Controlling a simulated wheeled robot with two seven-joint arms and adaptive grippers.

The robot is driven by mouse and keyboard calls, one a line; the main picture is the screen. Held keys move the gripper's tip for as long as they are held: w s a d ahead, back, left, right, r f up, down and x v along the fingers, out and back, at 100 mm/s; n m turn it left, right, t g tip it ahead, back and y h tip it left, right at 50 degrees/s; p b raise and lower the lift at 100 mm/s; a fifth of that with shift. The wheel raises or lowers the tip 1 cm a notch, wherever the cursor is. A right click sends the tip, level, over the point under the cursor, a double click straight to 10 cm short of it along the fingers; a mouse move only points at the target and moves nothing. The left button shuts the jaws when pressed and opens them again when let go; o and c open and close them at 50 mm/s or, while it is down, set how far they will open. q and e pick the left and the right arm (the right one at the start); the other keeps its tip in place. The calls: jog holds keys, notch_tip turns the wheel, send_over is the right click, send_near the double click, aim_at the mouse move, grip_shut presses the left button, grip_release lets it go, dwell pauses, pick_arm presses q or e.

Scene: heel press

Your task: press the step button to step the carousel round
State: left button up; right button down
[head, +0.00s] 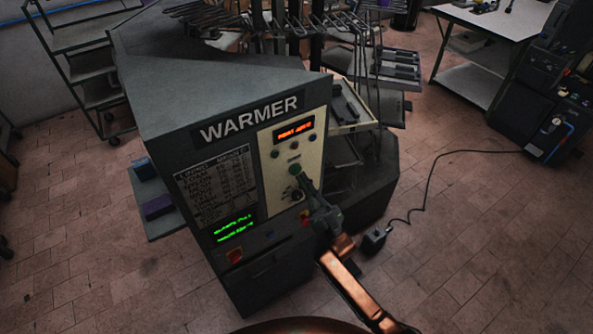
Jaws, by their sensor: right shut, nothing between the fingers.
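The grey machine marked WARMER (185,115) stands in the middle of the head view. Its pale control panel (270,165) has a lit orange display, small round buttons and a black knob. A green round button (295,168) sits mid-panel; its small label is too blurred to read. My right gripper (299,178) is shut and empty, its tips at or just below the green button. I cannot tell whether they touch it. The carousel (265,22), with metal racks and rods, is behind and right of the cabinet. My left gripper is not in view.
A black foot pedal (374,238) with a cable lies on the tiled floor right of the machine. A wheeled shelf rack (90,50) stands at left. A white-topped table (495,22) and a dark machine (550,95) stand at right.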

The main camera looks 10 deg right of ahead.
jog(key=s, duration=0.1)
jog(key=s+d+p, duration=0.1)
jog(key=s, duration=0.1)
jog(key=s+p, duration=0.1)
jog(key=shift+s+d, duration=0.35)
jog(key=shift+s, duration=0.05)
dwell(0.5)
jog(key=s+d+p, duration=0.2)
jog(key=s, duration=0.4)
jog(key=shift+s+d, duration=0.2)
jog(key=shift+s, duration=0.05)
dwell(0.4)
